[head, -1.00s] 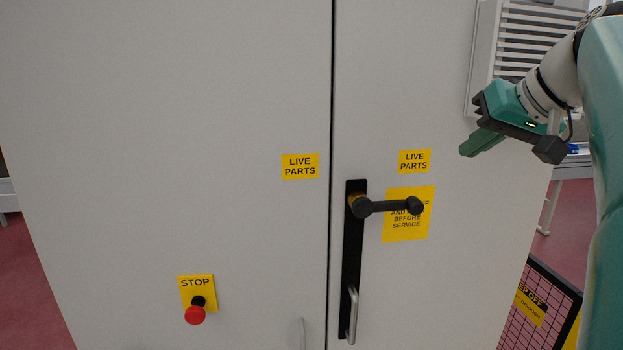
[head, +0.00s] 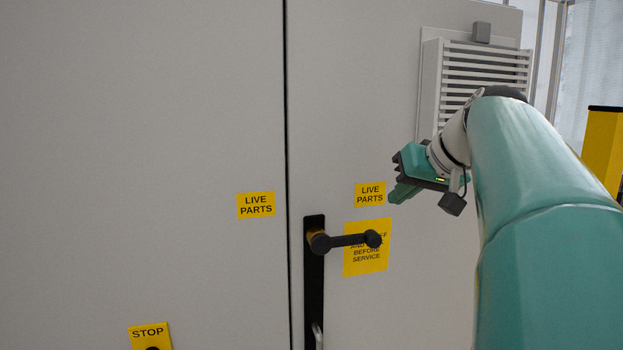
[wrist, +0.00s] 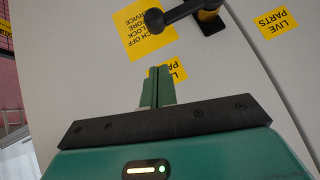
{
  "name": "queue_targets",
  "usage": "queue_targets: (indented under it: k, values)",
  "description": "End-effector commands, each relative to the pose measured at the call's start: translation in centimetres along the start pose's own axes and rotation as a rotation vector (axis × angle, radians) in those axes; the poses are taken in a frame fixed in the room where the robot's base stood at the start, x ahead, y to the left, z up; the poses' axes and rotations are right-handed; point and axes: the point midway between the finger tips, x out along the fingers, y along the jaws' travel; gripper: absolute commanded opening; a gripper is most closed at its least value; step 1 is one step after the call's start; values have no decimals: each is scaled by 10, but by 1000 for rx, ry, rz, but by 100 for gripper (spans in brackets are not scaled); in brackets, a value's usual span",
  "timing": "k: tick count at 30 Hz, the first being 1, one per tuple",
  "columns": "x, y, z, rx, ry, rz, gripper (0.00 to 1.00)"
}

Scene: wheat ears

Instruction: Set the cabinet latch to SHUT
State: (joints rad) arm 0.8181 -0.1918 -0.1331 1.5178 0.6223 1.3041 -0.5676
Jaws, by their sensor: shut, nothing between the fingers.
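The cabinet latch is a black lever handle (head: 345,241) on a black vertical plate (head: 314,285) on the right door. The lever points right, about horizontal, with a round knob at its end. In the wrist view the lever (wrist: 185,14) lies at the top, beyond the fingertips. My gripper (head: 396,197) is shut and empty, up and to the right of the lever knob, apart from it. In the wrist view the green fingers (wrist: 158,75) are together, in front of a LIVE PARTS label. No SHUT marking is readable.
The grey cabinet door (head: 190,110) fills the left. Yellow LIVE PARTS labels (head: 256,205) and a service notice (head: 366,262) are on the doors. A STOP plate (head: 150,334) is low left. A louvred vent (head: 485,75) is upper right, near my arm.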

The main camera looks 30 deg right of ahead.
Motion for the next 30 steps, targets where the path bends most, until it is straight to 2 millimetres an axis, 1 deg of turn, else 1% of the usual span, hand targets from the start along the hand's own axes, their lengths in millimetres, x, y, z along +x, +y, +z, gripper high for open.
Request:
queue_targets:
  k: [1,4,9,12,16,30]
  values:
    - [12,0,1,2,-4,-1,0]
    - [31,0,0,0,-3,-1,0]
    - [50,0,18,2,0,0,0]
    - [56,-1,24,0,0,-1,0]
    - [60,0,28,1,0,0,0]
    - [61,1,29,12,-1,-13,0]
